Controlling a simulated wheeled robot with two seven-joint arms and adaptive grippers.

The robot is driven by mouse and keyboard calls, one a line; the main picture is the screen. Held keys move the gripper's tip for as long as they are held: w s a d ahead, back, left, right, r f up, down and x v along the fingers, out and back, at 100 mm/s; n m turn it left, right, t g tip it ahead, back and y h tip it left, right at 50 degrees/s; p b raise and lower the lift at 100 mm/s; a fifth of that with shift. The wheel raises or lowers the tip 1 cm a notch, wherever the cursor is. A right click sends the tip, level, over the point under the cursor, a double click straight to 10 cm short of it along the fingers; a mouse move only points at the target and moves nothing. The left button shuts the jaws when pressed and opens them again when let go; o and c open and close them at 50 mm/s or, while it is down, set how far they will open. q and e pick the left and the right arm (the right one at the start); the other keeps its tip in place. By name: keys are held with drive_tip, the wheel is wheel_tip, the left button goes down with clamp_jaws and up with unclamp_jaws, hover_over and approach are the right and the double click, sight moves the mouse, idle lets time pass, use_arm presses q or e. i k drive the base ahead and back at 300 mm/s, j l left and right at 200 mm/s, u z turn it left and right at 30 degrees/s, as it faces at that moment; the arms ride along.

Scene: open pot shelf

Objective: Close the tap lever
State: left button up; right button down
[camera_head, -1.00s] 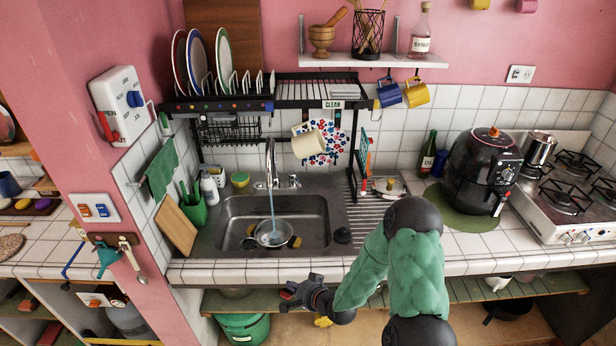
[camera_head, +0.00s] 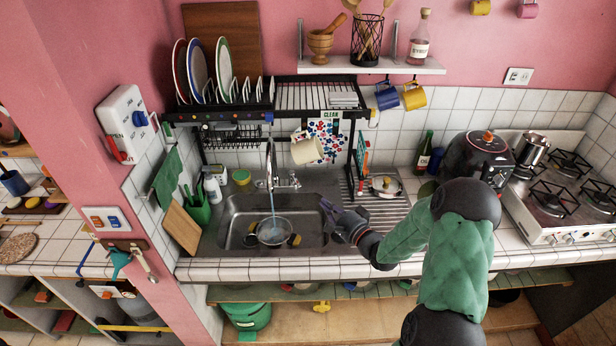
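The metal tap (camera_head: 269,160) stands behind the sink, and a stream of water (camera_head: 272,190) runs from its spout. Its small lever (camera_head: 293,181) shows at the right of the tap's base; its exact setting is too small to tell. The steel sink (camera_head: 228,240) holds a round strainer (camera_head: 274,232) under the stream. My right gripper (camera_head: 328,210) is over the right rim of the sink, in front and to the right of the lever and apart from it. Its fingers look spread and empty. My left gripper is out of view.
A green caddy (camera_head: 198,212) and cutting board (camera_head: 182,228) are left of the sink.

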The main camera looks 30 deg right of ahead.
sight(291, 173)
drive_tip(key=i+l, duration=0.65)
drive_tip(key=l, duration=0.2)
